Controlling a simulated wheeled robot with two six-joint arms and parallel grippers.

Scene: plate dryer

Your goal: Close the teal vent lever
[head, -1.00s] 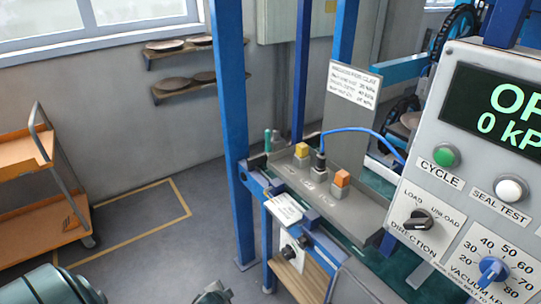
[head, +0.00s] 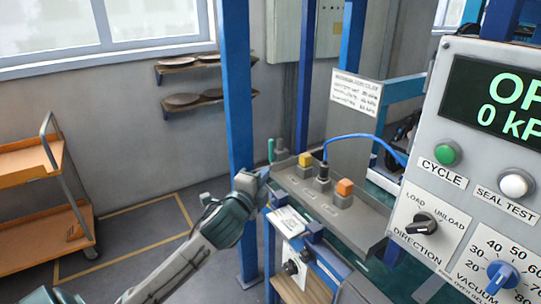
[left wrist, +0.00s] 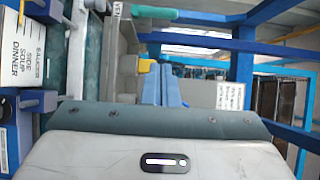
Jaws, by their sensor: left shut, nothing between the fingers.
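The teal vent lever (head: 271,149) stands upright at the far left end of the grey valve tray in the head view. In the left wrist view a teal bar (left wrist: 158,12), which looks like the lever, lies at the top beside a label reading "VEN". My left gripper (head: 264,173) is just in front of and below the lever, apart from it as far as I can see. Its blue fingers (left wrist: 161,86) are shut and empty. My right gripper is not in view.
The grey tray (head: 365,228) carries yellow- and orange-topped blocks and a blue cable (head: 362,137). A blue post (head: 237,100) rises close behind my left arm. The control panel (head: 455,215) fills the right side. An orange cart (head: 40,235) stands at the left.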

